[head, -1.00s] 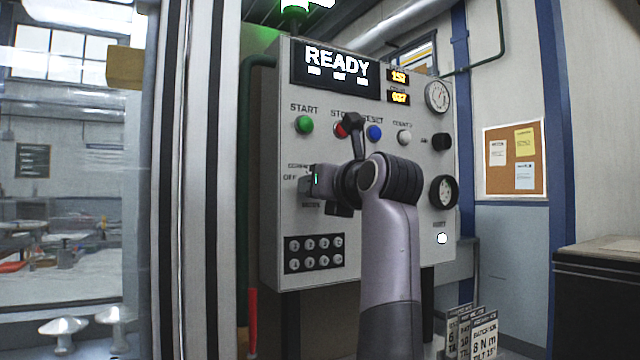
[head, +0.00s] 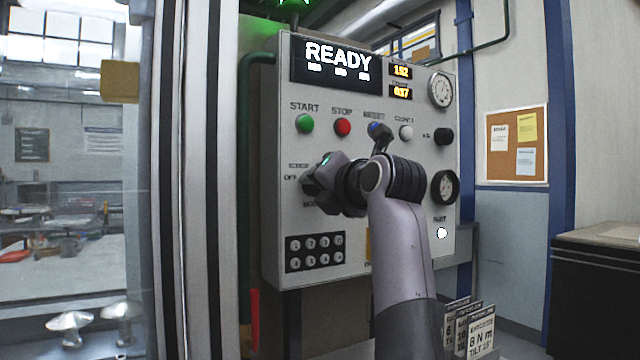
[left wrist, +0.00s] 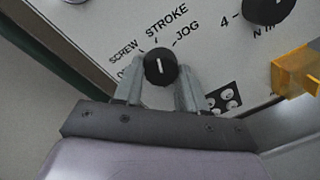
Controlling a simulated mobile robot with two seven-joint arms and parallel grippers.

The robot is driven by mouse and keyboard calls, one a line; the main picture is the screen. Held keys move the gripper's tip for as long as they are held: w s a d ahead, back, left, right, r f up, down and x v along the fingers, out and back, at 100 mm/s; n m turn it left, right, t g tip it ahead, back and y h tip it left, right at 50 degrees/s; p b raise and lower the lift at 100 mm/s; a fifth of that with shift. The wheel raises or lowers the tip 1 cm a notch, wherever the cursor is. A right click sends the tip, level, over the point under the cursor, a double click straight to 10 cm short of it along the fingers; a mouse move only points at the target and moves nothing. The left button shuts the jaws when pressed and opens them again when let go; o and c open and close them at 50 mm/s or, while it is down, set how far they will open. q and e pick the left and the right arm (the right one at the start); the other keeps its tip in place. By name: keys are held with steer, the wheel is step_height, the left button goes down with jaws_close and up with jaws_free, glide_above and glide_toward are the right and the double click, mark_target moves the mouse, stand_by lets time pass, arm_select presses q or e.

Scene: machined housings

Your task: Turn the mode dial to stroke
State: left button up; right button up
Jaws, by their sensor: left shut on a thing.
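The black mode dial (left wrist: 160,66) with a white pointer line shows in the left wrist view. The line points up, roughly toward the word STROKE; SCREW lies to its left and JOG to its right. I cannot tell whether it lines up exactly with a tick. My left gripper (left wrist: 159,85) has one finger on each side of the dial and is shut on it. In the head view my left gripper (head: 318,182) is rolled at the panel's lower left and hides the dial. My right gripper is in neither view.
The control panel (head: 400,240) reads READY. Green start (head: 305,123), red stop (head: 342,127) and blue (head: 376,129) buttons sit above my gripper. A keypad (head: 315,251) is below. In the wrist view, another black knob (left wrist: 268,10) and a yellow part (left wrist: 295,72) lie to the right.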

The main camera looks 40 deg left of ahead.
arm_select(q)
steer(key=shift+f, duration=0.1)
stand_by(0.3)
steer(key=o, duration=0.9)
steer(key=shift+o, duration=0.8)
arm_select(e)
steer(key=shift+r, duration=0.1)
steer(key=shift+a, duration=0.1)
arm_select(q)
steer(key=shift+d, duration=0.15)
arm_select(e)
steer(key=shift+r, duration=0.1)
